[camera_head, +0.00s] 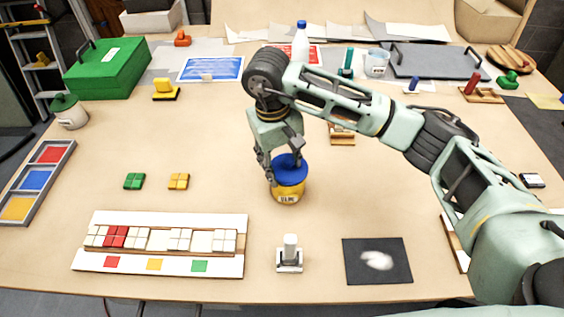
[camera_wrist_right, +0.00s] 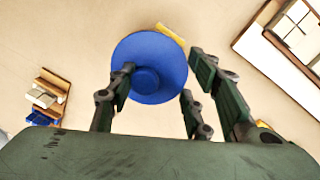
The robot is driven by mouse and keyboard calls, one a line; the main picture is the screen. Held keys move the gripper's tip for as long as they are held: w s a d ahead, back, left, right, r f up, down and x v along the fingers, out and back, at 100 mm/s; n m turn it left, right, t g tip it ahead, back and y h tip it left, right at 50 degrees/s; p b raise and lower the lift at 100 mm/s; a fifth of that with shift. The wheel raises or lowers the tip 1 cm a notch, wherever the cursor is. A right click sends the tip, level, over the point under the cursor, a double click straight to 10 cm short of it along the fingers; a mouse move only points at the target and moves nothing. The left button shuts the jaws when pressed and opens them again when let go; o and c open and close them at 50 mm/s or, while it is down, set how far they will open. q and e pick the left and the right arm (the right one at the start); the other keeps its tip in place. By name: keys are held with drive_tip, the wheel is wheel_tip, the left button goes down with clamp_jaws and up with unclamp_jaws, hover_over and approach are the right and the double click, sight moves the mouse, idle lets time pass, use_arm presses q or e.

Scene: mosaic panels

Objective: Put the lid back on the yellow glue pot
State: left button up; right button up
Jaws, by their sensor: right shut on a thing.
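The yellow glue pot (camera_head: 288,194) stands upright on the table, its label facing the front. The blue lid (camera_head: 288,166) is at the top of the pot, in the grasp of my right gripper (camera_head: 279,160). In the right wrist view the round blue lid (camera_wrist_right: 150,62) with its knob lies between the fingers of my right gripper (camera_wrist_right: 157,85). A sliver of yellow (camera_wrist_right: 170,34) shows past its far edge. I cannot tell whether the lid is fully seated on the pot. My left gripper is not in view.
A white tile panel (camera_head: 160,262) lies front left, with green tiles (camera_head: 134,181) and yellow tiles (camera_head: 179,181) behind it. A white-handled tool (camera_head: 290,254) and a black mat (camera_head: 377,262) with white powder are in front of the pot. Free table lies left of the pot.

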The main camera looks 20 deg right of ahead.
drive_tip(key=b, duration=0.2)
drive_tip(key=shift+f+b, duration=0.15)
drive_tip(key=shift+b, duration=0.25)
idle(2.4)
idle(0.3)
drive_tip(key=o, duration=1.1)
drive_tip(key=shift+o, duration=0.5)
drive_tip(key=o, duration=0.4)
drive_tip(key=shift+r+p, duration=1.25)
drive_tip(key=shift+r, duration=2.25)
